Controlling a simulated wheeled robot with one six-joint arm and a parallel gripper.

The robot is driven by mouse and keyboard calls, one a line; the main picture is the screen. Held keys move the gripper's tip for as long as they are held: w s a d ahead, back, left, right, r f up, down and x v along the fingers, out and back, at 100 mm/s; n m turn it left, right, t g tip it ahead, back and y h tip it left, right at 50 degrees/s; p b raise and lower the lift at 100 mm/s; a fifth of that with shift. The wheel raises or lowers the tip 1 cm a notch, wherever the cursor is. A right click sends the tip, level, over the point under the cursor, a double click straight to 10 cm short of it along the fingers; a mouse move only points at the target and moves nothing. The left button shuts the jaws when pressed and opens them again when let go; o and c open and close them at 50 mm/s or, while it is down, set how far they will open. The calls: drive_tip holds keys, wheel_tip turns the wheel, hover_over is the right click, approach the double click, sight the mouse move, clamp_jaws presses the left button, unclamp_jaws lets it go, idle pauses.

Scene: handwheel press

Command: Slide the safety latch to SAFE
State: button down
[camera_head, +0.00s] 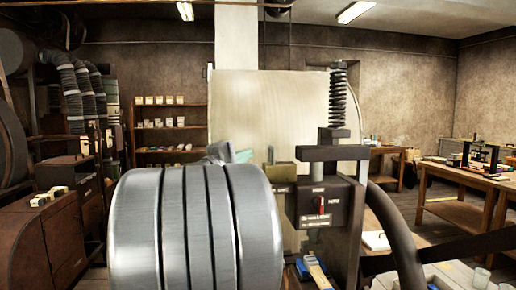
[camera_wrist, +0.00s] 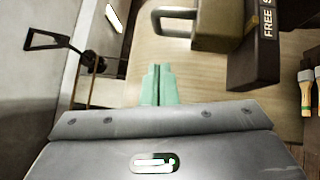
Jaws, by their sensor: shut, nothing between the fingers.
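My gripper (camera_wrist: 157,70) shows in the wrist view as pale green fingers, shut together with nothing between them. Its fingertips also show in the head view (camera_head: 243,156), left of the press. In the wrist view a dark block (camera_wrist: 255,65) carries a label (camera_wrist: 268,18) reading "FREE S", cut off by the frame edge. An olive-brown block (camera_wrist: 216,28) with a grey loop handle stands beside it, ahead and right of my fingertips and apart from them. I take this to be the safety latch, but cannot tell its setting. The olive block (camera_head: 281,172) also shows in the head view.
The press has a dark housing (camera_head: 327,212) with a small red pointer, and a coil spring (camera_head: 338,97) above. In the wrist view a dark-framed handle (camera_wrist: 50,40) is at left and wooden-handled tools (camera_wrist: 306,95) at right. A workbench (camera_head: 460,178) stands farther right.

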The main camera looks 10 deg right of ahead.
sight(272, 154)
drive_tip(key=d, duration=0.2)
drive_tip(key=d+r+p, duration=0.1)
drive_tip(key=d, duration=0.1)
drive_tip(key=shift+w, duration=0.15)
drive_tip(key=shift+w+d, duration=0.1)
drive_tip(key=shift+d, duration=0.1)
drive_tip(key=shift+f, duration=0.1)
drive_tip(key=d+b, duration=0.3)
drive_tip(key=shift+d+f, duration=0.2)
drive_tip(key=shift+d, duration=0.1)
drive_tip(key=shift+d+r, duration=0.1)
drive_tip(key=shift+d, duration=0.15)
drive_tip(key=shift+r, duration=0.15)
drive_tip(key=shift+a+b, duration=0.1)
drive_tip(key=shift+b, duration=0.2)
